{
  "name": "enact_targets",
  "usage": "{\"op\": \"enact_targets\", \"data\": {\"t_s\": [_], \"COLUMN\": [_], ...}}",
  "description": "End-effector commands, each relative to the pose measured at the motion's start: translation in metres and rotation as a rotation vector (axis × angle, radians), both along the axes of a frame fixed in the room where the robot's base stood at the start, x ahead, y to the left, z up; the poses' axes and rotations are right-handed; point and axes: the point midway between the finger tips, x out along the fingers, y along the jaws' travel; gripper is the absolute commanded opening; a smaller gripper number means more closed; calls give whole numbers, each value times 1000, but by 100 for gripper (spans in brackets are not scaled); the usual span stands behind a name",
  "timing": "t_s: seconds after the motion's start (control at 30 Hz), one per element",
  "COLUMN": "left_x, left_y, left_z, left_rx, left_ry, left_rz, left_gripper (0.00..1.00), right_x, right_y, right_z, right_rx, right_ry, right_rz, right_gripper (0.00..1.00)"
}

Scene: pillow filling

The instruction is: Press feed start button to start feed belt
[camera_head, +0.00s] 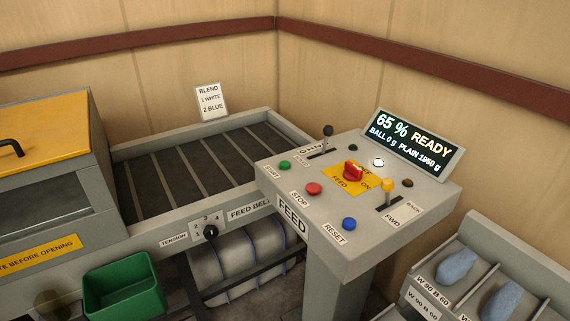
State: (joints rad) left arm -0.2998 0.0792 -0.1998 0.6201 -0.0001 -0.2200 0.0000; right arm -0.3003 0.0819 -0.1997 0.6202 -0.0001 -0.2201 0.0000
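The green START button (284,165) sits at the left edge of the grey feed console's top (420,200). The red STOP button (314,188) and the blue RESET button (349,224) lie along the same front edge. A red rotary switch (353,171) stands on a yellow plate marked FEED, OFF and ON. The feed belt (190,160) is a dark slatted bed behind and left of the console. I cannot tell from this one frame whether it moves. Neither of my grippers is in view.
A display (413,143) reads 65 % READY. A black-knobbed lever (327,134) and a yellow-knobbed lever (387,186) rise from the console. A yellow-lidded machine (45,140) stands left, above a green bin (123,287). Trays with blue-grey items (457,267) are at lower right.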

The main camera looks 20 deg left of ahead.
Motion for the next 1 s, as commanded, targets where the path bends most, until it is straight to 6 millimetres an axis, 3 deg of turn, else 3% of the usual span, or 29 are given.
{"op": "enact_targets", "data": {"t_s": [0.03, 0.23, 0.27, 1.0], "left_x": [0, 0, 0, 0], "left_y": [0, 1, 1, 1], "left_z": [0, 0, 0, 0], "left_rx": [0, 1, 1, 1], "left_ry": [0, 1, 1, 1], "left_rz": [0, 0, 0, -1], "left_gripper": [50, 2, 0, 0], "right_x": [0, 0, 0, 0], "right_y": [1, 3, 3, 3], "right_z": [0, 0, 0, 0], "right_rx": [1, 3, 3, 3], "right_ry": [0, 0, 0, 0], "right_rz": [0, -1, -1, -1], "right_gripper": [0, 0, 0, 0]}}
